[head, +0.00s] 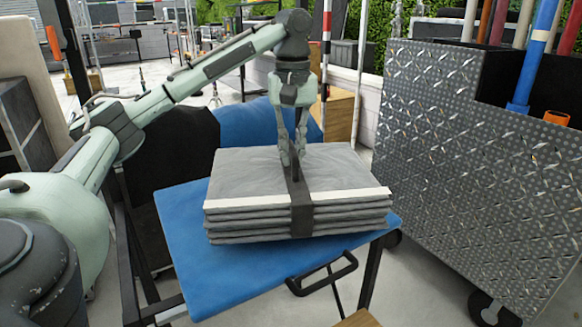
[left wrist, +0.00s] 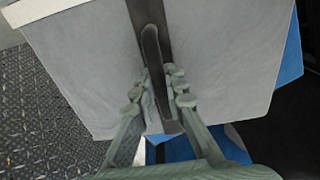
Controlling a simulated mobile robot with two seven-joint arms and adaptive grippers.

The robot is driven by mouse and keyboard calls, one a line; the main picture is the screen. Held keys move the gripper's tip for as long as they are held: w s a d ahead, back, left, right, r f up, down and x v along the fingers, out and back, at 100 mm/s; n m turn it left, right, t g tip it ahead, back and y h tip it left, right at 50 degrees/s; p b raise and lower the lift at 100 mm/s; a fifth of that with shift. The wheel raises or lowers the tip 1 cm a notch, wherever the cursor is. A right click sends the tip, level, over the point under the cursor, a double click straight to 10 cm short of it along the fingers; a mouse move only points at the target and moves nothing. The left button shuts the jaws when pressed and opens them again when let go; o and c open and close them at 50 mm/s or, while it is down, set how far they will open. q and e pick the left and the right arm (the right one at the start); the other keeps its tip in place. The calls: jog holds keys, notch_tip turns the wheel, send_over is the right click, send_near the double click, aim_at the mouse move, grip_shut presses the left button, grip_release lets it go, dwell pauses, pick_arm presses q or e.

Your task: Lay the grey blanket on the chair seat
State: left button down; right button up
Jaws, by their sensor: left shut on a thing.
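The grey blanket (head: 250,180) is a folded stack with a white stripe and a dark strap around it. It rests on the blue chair seat (head: 190,250), near the seat's right and back part. My left gripper (head: 295,168) points down at the strap on top of the blanket and is shut on the strap's handle. In the left wrist view the blanket (left wrist: 75,60) fills the upper part, and the fingers of the gripper (left wrist: 160,85) close on the dark handle (left wrist: 153,55). My right gripper is not in view.
A tall diamond-plate metal cart (head: 470,150) with upright poles stands close on the right. The chair's blue backrest (head: 245,125) is behind the blanket. A black handle (head: 322,276) sticks out at the seat's front edge. Shelving stands at the left edge.

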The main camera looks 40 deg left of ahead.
aim_at(291, 169)
pick_arm(q)
jog(key=shift+a+f, duration=0.1)
jog(key=shift+f, duration=1.7)
jog(key=shift+f, duration=0.1)
jog(key=c, duration=1.6)
grip_release()
jog(key=shift+s, duration=0.1)
jog(key=shift+o, duration=0.2)
jog(key=shift+r, duration=6.05)
